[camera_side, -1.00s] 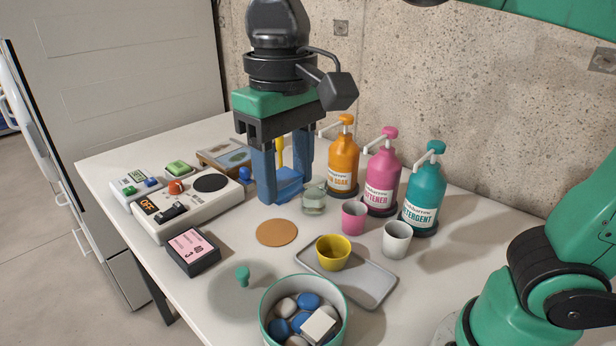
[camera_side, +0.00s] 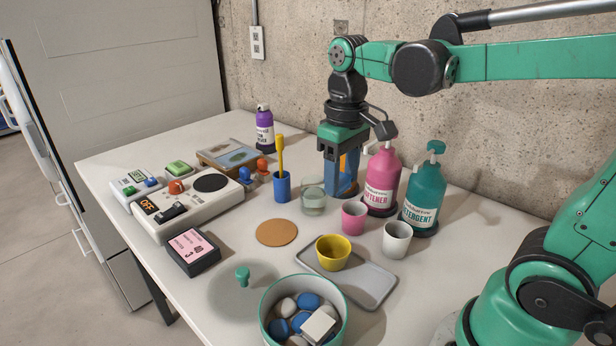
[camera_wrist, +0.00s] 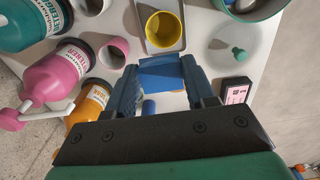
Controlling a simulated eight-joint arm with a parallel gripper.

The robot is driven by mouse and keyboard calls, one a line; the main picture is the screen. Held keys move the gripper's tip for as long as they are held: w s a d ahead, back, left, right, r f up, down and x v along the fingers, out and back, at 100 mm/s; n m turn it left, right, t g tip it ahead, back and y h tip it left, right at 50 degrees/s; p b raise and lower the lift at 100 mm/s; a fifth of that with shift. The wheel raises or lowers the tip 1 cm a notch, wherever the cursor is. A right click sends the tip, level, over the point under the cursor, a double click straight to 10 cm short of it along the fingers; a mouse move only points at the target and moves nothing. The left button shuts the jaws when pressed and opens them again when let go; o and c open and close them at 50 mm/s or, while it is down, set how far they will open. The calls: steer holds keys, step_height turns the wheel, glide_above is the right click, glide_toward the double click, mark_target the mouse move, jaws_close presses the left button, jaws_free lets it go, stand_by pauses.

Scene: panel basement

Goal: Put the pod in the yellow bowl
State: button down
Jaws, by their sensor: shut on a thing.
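My gripper (camera_side: 342,190) is shut on a blue, flat-sided thing, which I take to be the pod (camera_wrist: 162,74). In the wrist view it spans the gap between my fingertips. In the side view my gripper is beyond the glass jar, in front of the orange bottle, and the pod is hard to tell from my blue fingers. The yellow bowl (camera_side: 333,253) stands upright on the grey tray (camera_side: 372,286), nearer the side camera than my gripper. It shows at the top of the wrist view (camera_wrist: 166,26), apart from the pod, and looks empty.
Pink (camera_side: 382,177) and teal (camera_side: 424,188) pump bottles stand right of my gripper. A glass jar (camera_side: 313,197), pink cup (camera_side: 354,216) and white cup (camera_side: 396,240) stand nearby. A blue cup (camera_side: 282,187) holds a yellow stick. A pebble-filled tub (camera_side: 269,311) stands in front.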

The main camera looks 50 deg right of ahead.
steer(key=shift+s+d+f, duration=0.1)
steer(key=shift+d+f, duration=0.55)
steer(key=shift+f, duration=2.7)
steer(key=shift+c, duration=1.1)
jaws_free()
steer(key=shift+r, duration=2.85)
steer(key=shift+a, duration=0.15)
steer(key=shift+s+a+f+t, duration=0.2)
steer(key=shift+a+t, duration=0.5)
steer(key=shift+t, duration=0.5)
steer(key=shift+s+a+f+t, duration=0.1)
steer(key=shift+a+f+t, duration=0.2)
steer(key=shift+a+t, duration=0.65)
steer(key=shift+s+a+f+t, duration=0.1)
steer(key=shift+a+f+t, duration=0.25)
steer(key=shift+t, duration=1.1)
